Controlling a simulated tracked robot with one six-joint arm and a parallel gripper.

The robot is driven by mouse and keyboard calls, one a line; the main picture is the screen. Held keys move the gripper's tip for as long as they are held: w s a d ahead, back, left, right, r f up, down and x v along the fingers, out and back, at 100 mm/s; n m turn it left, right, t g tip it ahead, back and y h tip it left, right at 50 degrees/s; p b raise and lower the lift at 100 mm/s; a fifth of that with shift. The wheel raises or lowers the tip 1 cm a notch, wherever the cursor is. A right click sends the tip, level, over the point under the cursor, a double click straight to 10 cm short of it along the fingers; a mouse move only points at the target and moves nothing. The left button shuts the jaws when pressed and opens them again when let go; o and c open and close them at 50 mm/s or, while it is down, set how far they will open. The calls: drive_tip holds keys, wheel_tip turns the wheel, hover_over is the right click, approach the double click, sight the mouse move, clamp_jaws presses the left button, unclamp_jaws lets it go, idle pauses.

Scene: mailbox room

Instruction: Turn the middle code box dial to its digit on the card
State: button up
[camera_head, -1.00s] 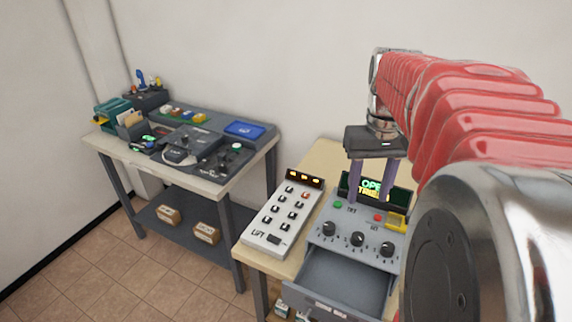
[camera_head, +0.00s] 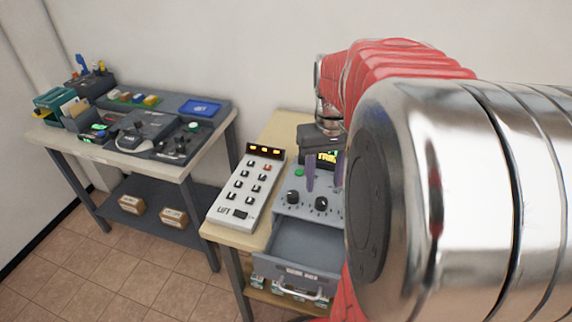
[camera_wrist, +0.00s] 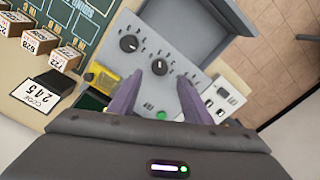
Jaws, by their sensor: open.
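The grey code box (camera_head: 312,222) stands on the right table with its drawer pulled open. In the head view, the left dial (camera_head: 293,196) and the middle dial (camera_head: 321,203) show; my arm hides the right one. My gripper (camera_head: 324,186) is open and empty, its purple fingers pointing down at the panel just behind the dials. The right dial (camera_wrist: 129,43) is clear; the left one is hidden. A code card (camera_wrist: 45,90) seems to read 245.
A white lift keypad (camera_head: 247,187) stands left of the code box. A yellow part (camera_wrist: 101,78) lies beside the panel. Several tagged boxes (camera_wrist: 42,40) line the wrist view's left side. Another table (camera_head: 107,153) with devices stands further left, with floor between.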

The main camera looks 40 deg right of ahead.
sight(321, 200)
wheel_tip(321, 200, down, 6)
drive_tip(key=shift+f, duration=0.25)
drive_tip(key=shift+c, duration=0.3)
